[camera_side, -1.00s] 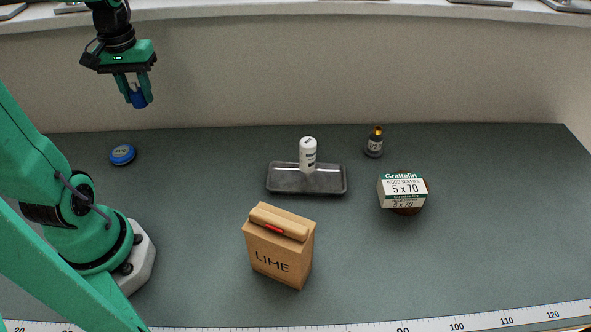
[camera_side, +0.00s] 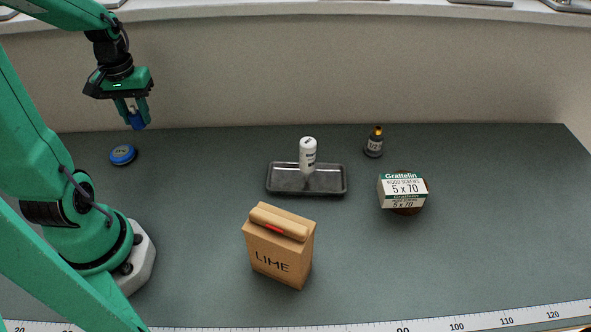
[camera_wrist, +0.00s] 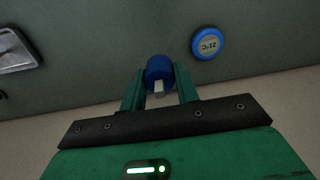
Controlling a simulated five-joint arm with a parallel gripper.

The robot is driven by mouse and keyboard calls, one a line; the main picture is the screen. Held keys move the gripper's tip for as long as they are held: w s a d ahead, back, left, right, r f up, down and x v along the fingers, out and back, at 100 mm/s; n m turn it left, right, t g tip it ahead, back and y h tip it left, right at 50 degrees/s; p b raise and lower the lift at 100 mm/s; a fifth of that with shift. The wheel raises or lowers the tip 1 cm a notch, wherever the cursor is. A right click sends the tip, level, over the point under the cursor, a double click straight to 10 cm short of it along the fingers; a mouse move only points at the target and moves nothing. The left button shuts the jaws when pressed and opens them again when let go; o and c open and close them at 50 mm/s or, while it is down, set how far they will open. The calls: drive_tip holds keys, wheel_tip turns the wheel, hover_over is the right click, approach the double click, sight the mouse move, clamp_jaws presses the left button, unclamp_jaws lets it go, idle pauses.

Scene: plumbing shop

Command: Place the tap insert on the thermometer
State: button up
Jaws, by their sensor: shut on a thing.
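My gripper (camera_side: 132,112) is shut on the tap insert (camera_side: 137,121), a small blue piece with a pale stem, and holds it in the air. In the wrist view the tap insert (camera_wrist: 160,70) sits between my two green fingers, its pale stem towards the camera. The thermometer (camera_side: 123,155) is a round blue disc with a grey face, lying on the bench at the left. It also shows in the wrist view (camera_wrist: 207,44), reading about 21 °C, to the right of the tap insert. The tap insert is above and apart from it.
A grey metal tray (camera_side: 280,188) holds a white bottle (camera_side: 308,153). A LIME bag (camera_side: 278,250) with a red-marked item on top stands in front. The bench around the thermometer is clear.

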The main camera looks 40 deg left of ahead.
hover_over(121, 151)
wheel_tip(121, 151, down, 6)
drive_tip(key=shift+f, duration=2)
drive_tip(key=shift+f, duration=0.1)
drive_tip(key=o, duration=0.9)
drive_tip(key=shift+o, duration=0.3)
wheel_tip(121, 151, up, 12)
